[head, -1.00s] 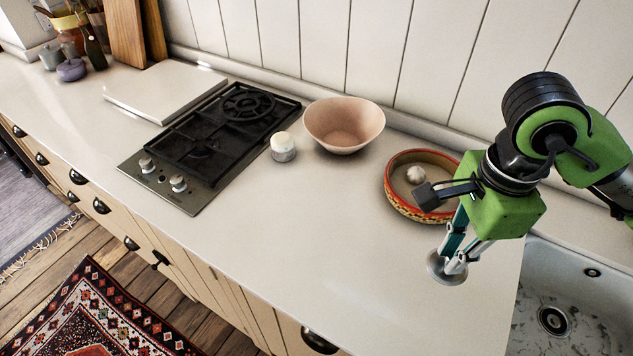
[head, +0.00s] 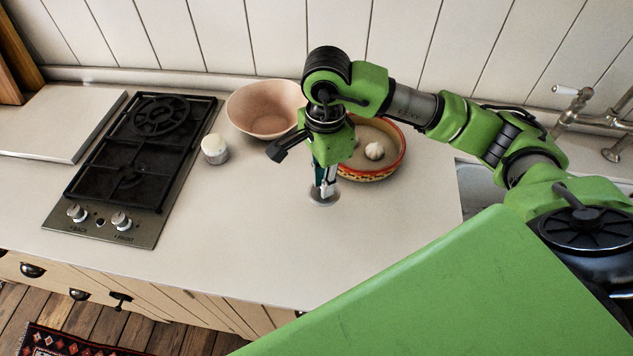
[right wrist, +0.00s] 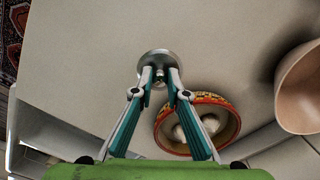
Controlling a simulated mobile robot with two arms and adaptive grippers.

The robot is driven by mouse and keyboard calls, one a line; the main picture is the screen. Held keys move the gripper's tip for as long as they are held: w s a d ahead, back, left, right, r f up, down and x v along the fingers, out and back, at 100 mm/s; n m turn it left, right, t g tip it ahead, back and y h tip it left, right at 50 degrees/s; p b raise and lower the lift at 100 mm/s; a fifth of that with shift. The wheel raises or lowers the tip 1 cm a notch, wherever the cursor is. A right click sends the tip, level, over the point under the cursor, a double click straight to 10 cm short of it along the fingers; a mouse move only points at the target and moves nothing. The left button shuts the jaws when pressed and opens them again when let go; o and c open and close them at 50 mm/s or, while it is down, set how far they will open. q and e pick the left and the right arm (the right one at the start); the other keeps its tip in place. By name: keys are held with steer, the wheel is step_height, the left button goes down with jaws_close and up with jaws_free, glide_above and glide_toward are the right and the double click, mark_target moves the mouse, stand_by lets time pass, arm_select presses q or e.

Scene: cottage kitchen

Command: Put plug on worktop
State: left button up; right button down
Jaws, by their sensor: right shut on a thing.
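The plug (head: 318,200) is a small round metal disc with a knob on top. My right gripper (head: 326,188) points down and is shut on its knob. The disc lies flat, at or just above the pale worktop (head: 250,235); I cannot tell whether it touches. In the right wrist view the plug (right wrist: 155,56) sits between the fingertips of my right gripper (right wrist: 160,76), with bare worktop around it. My left gripper is not in view.
A patterned bowl (head: 398,165) with garlic stands just right of the gripper. A pink bowl (head: 262,108) and a small white-topped jar (head: 215,150) stand left, beside the hob (head: 150,225). The sink (head: 480,185) is at right. Worktop in front is clear.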

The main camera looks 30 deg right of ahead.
mark_target(318, 191)
steer(key=shift+w+a+f+p, duration=0.1)
steer(key=shift+w+f+p, duration=0.2)
steer(key=shift+w+f, duration=0.65)
step_height(318, 191, down, 3)
steer(key=shift+w+f+p, duration=0.1)
steer(key=shift+p, duration=1)
steer(key=shift+f, duration=0.2)
steer(key=shift+f, duration=0.1)
steer(key=shift+f+b, duration=0.15)
steer(key=shift+b, duration=0.2)
steer(key=c, duration=2)
jaws_free()
